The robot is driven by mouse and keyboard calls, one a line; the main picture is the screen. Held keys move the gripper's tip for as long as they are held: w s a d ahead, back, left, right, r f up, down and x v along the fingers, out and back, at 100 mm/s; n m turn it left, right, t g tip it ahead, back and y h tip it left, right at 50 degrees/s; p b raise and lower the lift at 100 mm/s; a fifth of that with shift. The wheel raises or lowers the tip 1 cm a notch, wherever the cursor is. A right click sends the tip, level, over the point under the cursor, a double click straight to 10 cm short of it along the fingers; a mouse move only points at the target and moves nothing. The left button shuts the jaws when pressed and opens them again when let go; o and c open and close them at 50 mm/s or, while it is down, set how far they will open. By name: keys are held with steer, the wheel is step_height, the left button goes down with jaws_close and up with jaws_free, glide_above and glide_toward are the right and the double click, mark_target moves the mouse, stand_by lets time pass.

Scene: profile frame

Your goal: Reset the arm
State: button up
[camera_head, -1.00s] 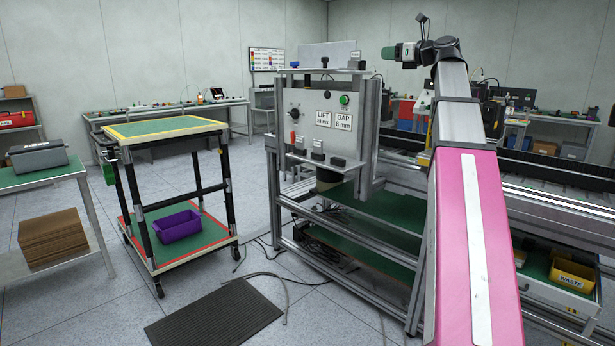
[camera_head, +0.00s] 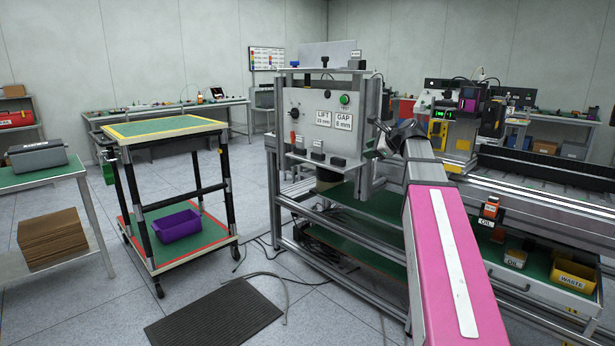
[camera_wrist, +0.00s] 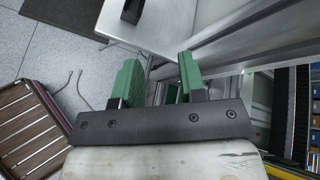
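My arm (camera_head: 445,255), pink with a white stripe, rises from the lower right of the head view to a grey wrist. The wrist stands beside the right post of the grey press panel (camera_head: 320,125). My gripper (camera_wrist: 158,65) shows in the wrist view with two green fingers spread apart. Nothing is held between the fingers; grey metal frame and floor show behind them. In the head view, the finger opening is too small and dark to make out.
A conveyor bench with a yellow WASTE bin (camera_head: 573,276) and an orange bottle (camera_head: 490,208) stands at the right. A wheeled cart (camera_head: 165,127) with a purple bin (camera_head: 178,225) stands at the left. A dark mat (camera_head: 213,318) lies on open floor.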

steer(key=s+a+f+n+g+h, duration=0.1)
steer(key=s+f+n+g, duration=0.15)
steer(key=f, duration=0.65)
steer(key=s+a+f+n+g+h, duration=0.15)
steer(key=s+f+n, duration=0.25)
steer(key=f, duration=0.6)
steer(key=s+a+f+n+g+h, duration=0.1)
steer(key=s+f+n, duration=0.2)
steer(key=f, duration=0.6)
steer(key=s+f+n+g+h, duration=0.4)
steer(key=s+f+n, duration=0.6)
steer(key=s+f, duration=0.6)
steer(key=shift+f, duration=0.8)
